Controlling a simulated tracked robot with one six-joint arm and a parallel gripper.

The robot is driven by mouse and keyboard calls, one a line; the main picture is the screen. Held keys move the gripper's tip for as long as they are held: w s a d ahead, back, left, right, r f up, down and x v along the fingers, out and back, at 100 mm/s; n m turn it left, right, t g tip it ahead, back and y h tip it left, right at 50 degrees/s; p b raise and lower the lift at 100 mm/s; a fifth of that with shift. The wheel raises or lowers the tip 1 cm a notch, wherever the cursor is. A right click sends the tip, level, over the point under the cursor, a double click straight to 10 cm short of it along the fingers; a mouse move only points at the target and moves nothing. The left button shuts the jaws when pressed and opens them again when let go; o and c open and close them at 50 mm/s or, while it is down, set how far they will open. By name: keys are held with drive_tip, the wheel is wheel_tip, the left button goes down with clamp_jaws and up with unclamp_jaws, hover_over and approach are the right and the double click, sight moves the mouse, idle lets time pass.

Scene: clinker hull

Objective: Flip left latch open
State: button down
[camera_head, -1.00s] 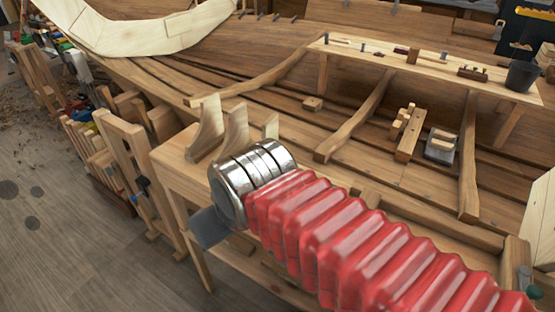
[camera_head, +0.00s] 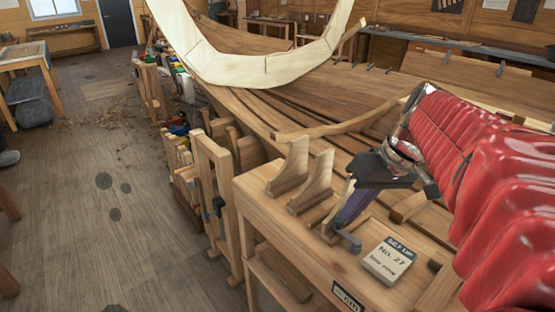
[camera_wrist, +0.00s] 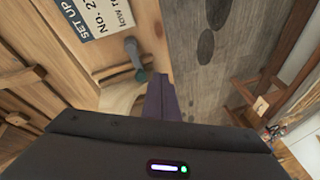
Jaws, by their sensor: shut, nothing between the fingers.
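A small grey lever with a bent end (camera_head: 347,240), which looks like a latch, stands at the near edge of the wooden bench top. In the wrist view it shows as a grey lever with a teal foot (camera_wrist: 132,52). My gripper (camera_head: 340,221) points down with its dark purple fingers together and empty. Its tips are right beside the lever in the head view. In the wrist view the shut fingers (camera_wrist: 163,82) end just to the right of the teal foot. I cannot tell whether they touch it. No second latch shows clearly now.
A "SET UP No. 27" card (camera_head: 389,262) lies on the bench right of the lever. Upright wooden brackets (camera_head: 290,168) stand behind it to the left. The wooden bench (camera_head: 290,235) ends at left above open floor (camera_head: 100,230). The planked hull (camera_head: 300,110) lies behind.

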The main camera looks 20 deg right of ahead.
drive_tip(key=d+r+t+y, duration=0.1)
drive_tip(key=d+r, duration=0.1)
drive_tip(key=d, duration=1.1)
drive_tip(key=shift+s+t+y, duration=0.25)
drive_tip(key=shift+t+y, duration=0.05)
drive_tip(key=shift+y, duration=0.1)
approach(348, 232)
drive_tip(key=w, duration=0.1)
drive_tip(key=w+d+f, duration=0.2)
drive_tip(key=w, duration=0.1)
drive_tip(key=shift+f, duration=0.25)
drive_tip(key=a, duration=0.3)
drive_tip(key=shift+w+f, duration=0.25)
drive_tip(key=shift+a+f, duration=0.1)
drive_tip(key=shift+a, duration=0.3)
